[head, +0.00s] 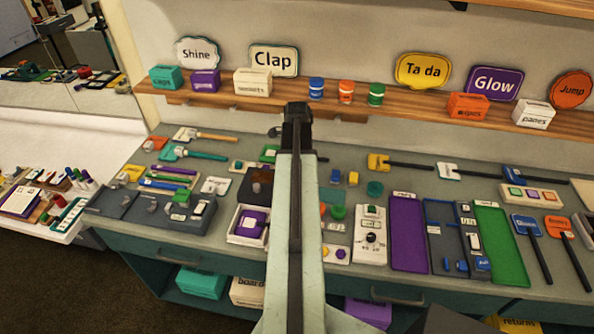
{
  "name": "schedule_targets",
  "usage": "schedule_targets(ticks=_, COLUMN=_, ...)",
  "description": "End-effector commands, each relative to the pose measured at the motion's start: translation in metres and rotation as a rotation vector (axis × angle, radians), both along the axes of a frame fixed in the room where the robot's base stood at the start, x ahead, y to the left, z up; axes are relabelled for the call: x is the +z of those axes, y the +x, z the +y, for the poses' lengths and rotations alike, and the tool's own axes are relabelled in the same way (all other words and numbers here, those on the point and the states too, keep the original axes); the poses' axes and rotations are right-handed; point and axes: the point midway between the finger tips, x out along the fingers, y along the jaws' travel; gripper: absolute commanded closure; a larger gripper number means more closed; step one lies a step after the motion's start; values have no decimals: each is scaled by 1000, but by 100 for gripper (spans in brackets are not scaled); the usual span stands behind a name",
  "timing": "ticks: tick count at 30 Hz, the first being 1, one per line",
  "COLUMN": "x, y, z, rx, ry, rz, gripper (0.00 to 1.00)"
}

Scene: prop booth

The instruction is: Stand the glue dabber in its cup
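My arm reaches up the middle of the head view, and my gripper (296,113) is a small dark shape at its far end, in front of the wall under the shelf. Its fingers are too small and dark to tell open from shut. I cannot single out the glue dabber or its cup. Several long-handled tools lie on the counter, among them a teal one (192,154), a white one with an orange handle (205,135) and a yellow-headed one with a black handle (400,164). My arm hides part of the counter's middle.
The wooden shelf (190,98) carries signs, boxes and blue, orange and green jars (346,91). The grey counter (410,186) is crowded with trays, a white control box (370,237) and a purple panel (407,233). Boxes (202,282) stand underneath. A mirror hangs at left.

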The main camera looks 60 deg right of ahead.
Motion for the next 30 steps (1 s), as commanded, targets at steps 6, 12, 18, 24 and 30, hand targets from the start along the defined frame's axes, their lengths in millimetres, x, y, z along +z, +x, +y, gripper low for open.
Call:
schedule_targets(ticks=6, x=-2, y=0, z=0, rx=0, ry=0, rz=0, gripper=100)
schedule_targets(ticks=12, x=-2, y=0, z=0, rx=0, ry=0, rz=0, gripper=100)
schedule_targets(ticks=18, x=-4, y=0, z=0, rx=0, ry=0, rz=0, gripper=100)
schedule_targets(ticks=24, x=-7, y=0, z=0, rx=0, ry=0, rz=0, gripper=100)
schedule_targets(ticks=30, x=-10, y=0, z=0, rx=0, ry=0, rz=0, gripper=100)
